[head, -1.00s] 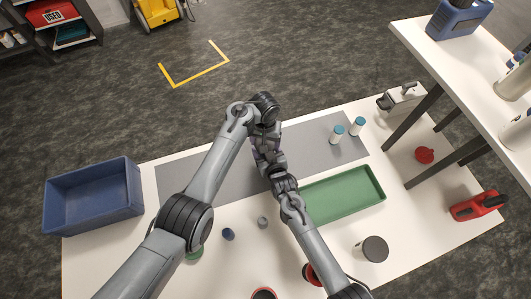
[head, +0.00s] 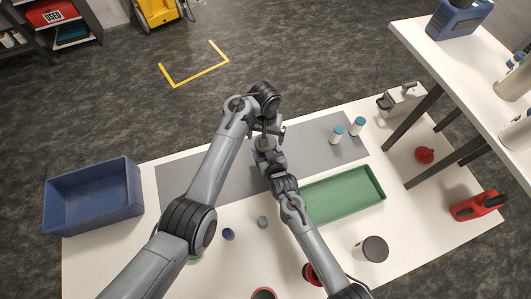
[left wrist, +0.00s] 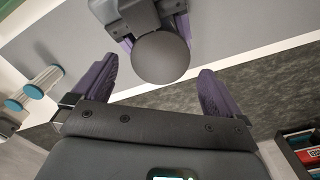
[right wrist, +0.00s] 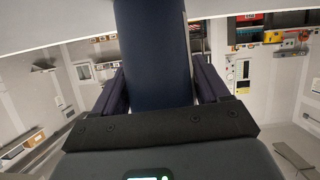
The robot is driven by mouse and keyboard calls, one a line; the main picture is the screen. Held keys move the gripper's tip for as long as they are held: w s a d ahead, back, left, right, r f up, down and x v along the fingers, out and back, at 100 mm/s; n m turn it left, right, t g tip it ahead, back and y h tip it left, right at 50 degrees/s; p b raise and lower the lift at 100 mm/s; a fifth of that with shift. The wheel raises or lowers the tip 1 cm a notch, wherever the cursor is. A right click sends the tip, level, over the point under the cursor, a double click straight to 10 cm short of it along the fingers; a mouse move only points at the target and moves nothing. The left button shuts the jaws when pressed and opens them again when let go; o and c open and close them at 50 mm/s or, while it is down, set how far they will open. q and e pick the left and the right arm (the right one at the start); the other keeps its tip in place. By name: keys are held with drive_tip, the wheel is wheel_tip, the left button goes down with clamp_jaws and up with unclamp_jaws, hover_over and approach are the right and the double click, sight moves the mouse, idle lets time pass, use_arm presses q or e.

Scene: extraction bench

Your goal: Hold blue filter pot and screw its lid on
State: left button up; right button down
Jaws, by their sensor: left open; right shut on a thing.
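My right gripper (right wrist: 158,72) is shut on the dark blue filter pot (right wrist: 152,45), which stands between its fingers in the right wrist view. In the left wrist view, a dark round top (left wrist: 160,58) shows at the right gripper's purple fingers. I cannot tell from its shade whether this is the lid or the pot's bare end. My left gripper (left wrist: 154,76) is open, its fingers apart and clear of the round top. In the head view, the left gripper (head: 271,126) is close above the right gripper (head: 267,152), and the arms hide the pot.
Below are a grey mat (head: 190,175), a green tray (head: 345,195) and a blue bin (head: 92,197). A small blue piece (head: 228,234) and a small grey piece (head: 262,222) lie in front.

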use_arm(q)
drive_tip(key=shift+r, duration=0.3)
drive_tip(key=shift+w+a+r+n, duration=0.1)
drive_tip(key=shift+a+r+n, duration=0.05)
drive_tip(key=shift+a+n, duration=0.2)
drive_tip(key=r+n, duration=0.2)
drive_tip(key=n, duration=0.1)
drive_tip(key=shift+w+a+r, duration=0.1)
drive_tip(key=shift+w+a, duration=0.1)
drive_tip(key=shift+w, duration=0.15)
drive_tip(key=shift+s+d+r+n, duration=0.1)
drive_tip(key=shift+r+n, duration=0.45)
drive_tip(key=shift+n, duration=0.5)
drive_tip(key=shift+s+d+r+n, duration=0.15)
drive_tip(key=shift+s+d+n, duration=0.1)
drive_tip(key=shift+d+n, duration=0.15)
drive_tip(key=shift+s+f, duration=0.1)
drive_tip(key=shift+f, duration=0.1)
